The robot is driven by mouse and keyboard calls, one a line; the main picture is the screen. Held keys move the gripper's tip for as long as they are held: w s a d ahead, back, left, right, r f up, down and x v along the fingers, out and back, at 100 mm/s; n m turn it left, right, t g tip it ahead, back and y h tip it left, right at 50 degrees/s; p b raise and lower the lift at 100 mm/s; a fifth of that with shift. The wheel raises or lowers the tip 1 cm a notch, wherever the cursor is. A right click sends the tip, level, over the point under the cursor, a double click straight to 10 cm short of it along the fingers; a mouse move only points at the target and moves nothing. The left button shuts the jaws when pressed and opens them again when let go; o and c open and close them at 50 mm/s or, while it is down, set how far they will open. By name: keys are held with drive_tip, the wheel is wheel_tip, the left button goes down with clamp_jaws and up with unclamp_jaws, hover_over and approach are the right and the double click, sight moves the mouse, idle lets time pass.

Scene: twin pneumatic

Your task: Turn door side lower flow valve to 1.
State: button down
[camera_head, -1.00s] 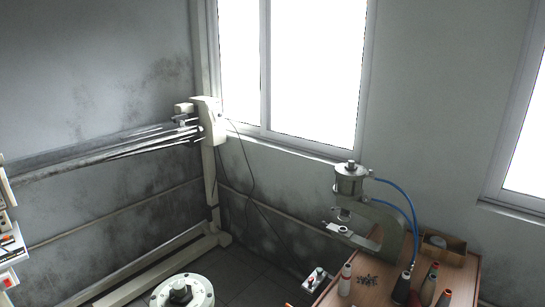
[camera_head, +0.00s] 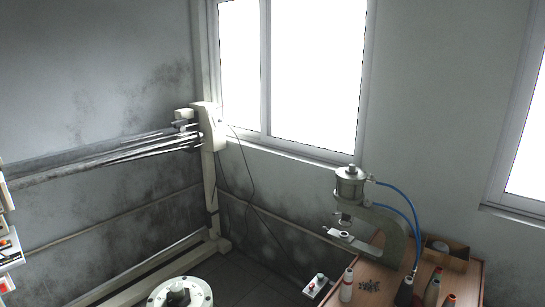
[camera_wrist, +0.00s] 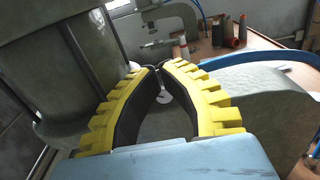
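My gripper (camera_wrist: 159,67) shows only in the wrist view. Its yellow ribbed fingers with black inner pads bow apart in the middle and come together at the tips, with nothing clearly seen between them. A grey-green machine body (camera_wrist: 70,75) lies close around and behind the fingers, and a small pale round part (camera_wrist: 165,97) shows between them. In the head view a pneumatic press (camera_head: 388,228) stands on a table, with an upper fitting (camera_head: 371,178) and a lower fitting (camera_head: 366,204) on blue hoses. I cannot tell which is the door side lower flow valve; no setting is readable.
The wooden table (camera_head: 325,293) holds several thread cones (camera_head: 346,285) and a cardboard box (camera_head: 447,253). A blue hose (camera_wrist: 265,58) runs close on the right in the wrist view. A small control box (camera_head: 316,285) stands left of the table.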

drive_tip(key=b, duration=0.3)
drive_tip(key=shift+s+d+f+b, duration=0.15)
drive_tip(key=shift+d+b, duration=0.15)
idle(1.5)
drive_tip(key=shift+s, duration=0.1)
drive_tip(key=b+v, duration=0.3)
drive_tip(key=v, duration=0.3)
drive_tip(key=shift+r, duration=0.45)
drive_tip(key=shift+d+r, duration=0.1)
